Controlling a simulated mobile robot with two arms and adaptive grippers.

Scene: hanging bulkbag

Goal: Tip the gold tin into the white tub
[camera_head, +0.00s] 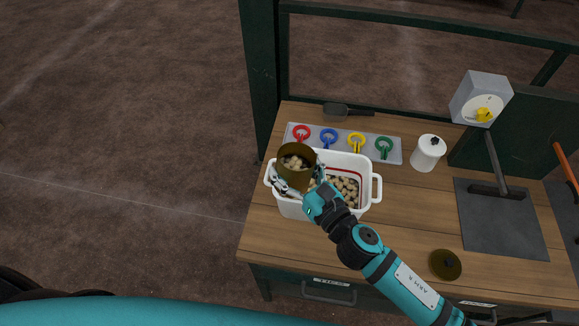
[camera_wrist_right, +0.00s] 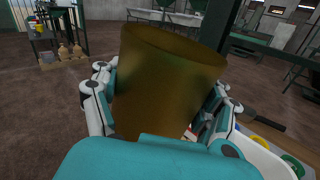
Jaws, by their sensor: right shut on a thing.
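The gold tin (camera_head: 297,170) is above the left part of the white tub (camera_head: 376,187), tilted a little, with its open top showing several pale tan lumps inside. My right gripper (camera_head: 299,186) is shut on the tin's side. In the right wrist view the tin (camera_wrist_right: 165,80) fills the middle, between both fingers of my right gripper (camera_wrist_right: 160,100). The white tub stands on the wooden table and holds many similar lumps in its right part; the tin and my arm hide its left part. My left gripper is in neither view.
A grey tray with red, blue, yellow and green ring-handled scoops (camera_head: 357,142) lies behind the tub. A white lidded jar (camera_head: 428,153) stands to the right. A round dark gold lid (camera_head: 445,264) lies at the front. A scale-like device with a dial (camera_head: 481,98) stands at the back right.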

